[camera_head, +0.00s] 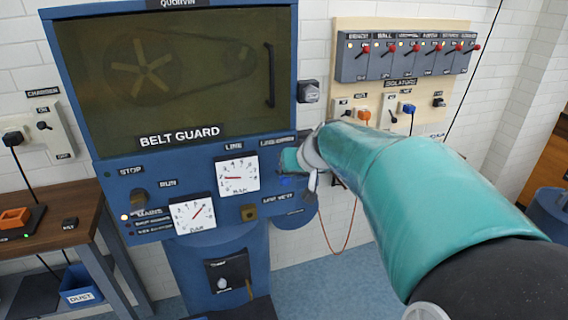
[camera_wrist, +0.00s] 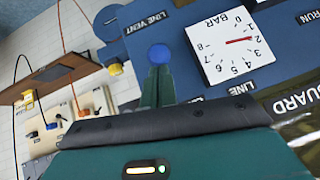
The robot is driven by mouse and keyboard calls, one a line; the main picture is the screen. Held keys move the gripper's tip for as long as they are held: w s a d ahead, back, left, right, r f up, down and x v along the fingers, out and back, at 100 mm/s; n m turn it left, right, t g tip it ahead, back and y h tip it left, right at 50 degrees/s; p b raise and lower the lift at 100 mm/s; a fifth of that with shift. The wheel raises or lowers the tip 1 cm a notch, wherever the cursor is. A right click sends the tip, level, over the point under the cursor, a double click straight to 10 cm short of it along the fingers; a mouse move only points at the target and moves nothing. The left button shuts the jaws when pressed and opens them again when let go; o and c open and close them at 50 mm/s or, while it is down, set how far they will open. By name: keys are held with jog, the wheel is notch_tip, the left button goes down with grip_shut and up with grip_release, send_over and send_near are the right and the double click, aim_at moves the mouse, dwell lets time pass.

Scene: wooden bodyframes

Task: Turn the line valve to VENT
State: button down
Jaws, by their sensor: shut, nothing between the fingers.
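A blue round knob (camera_wrist: 160,54) sits on the blue panel just beyond my fingertips in the wrist view, close to the LINE VENT label (camera_wrist: 146,21). I take it to be the line valve; its handle direction cannot be read. My gripper (camera_wrist: 158,74) is shut and empty, its two green fingers together and pointing at the knob. Contact cannot be told. In the head view my gripper (camera_head: 290,160) is at the panel's right edge, right of the LINE gauge (camera_head: 237,175), and my arm hides part of that area.
A second gauge (camera_head: 193,213) and a small brass-coloured knob (camera_head: 248,212) are on the panel. The belt guard window (camera_head: 170,75) is above. Isolator switches with red-tipped levers (camera_head: 405,57) are on the wall board at right. A wooden bench (camera_head: 60,225) stands at left.

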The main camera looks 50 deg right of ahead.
notch_tip(320, 180, down, 9)
jog(key=s, duration=0.1)
jog(key=shift+a, duration=0.35)
dwell(0.4)
jog(key=shift+f, duration=0.1)
dwell(0.6)
